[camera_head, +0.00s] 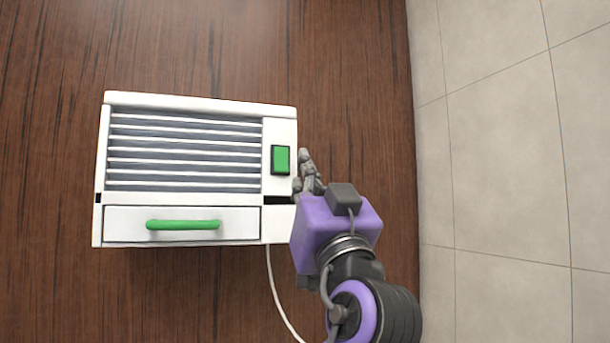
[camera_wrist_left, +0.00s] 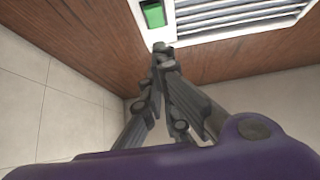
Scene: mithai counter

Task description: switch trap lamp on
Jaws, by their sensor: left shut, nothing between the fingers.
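The trap lamp (camera_head: 281,112) is a white box with grey slats, mounted on a dark wood panel. It also shows at the top of the left wrist view (camera_wrist_left: 187,38). A green rocker switch (camera_head: 281,160) in a dark frame sits on its right side; it also shows in the left wrist view (camera_wrist_left: 153,14). Whether the switch is pressed cannot be told. My left gripper (camera_head: 304,158) is shut and empty, its fingertips just right of the switch. In the left wrist view the closed fingertips (camera_wrist_left: 160,50) lie just below the switch. My right gripper is not in view.
A white drawer front (camera_head: 240,224) with a green handle (camera_head: 183,225) is at the lamp's bottom. A white cord (camera_head: 273,285) hangs below. Bare wood panel surrounds the lamp. A pale tiled surface (camera_head: 500,170) lies to the right.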

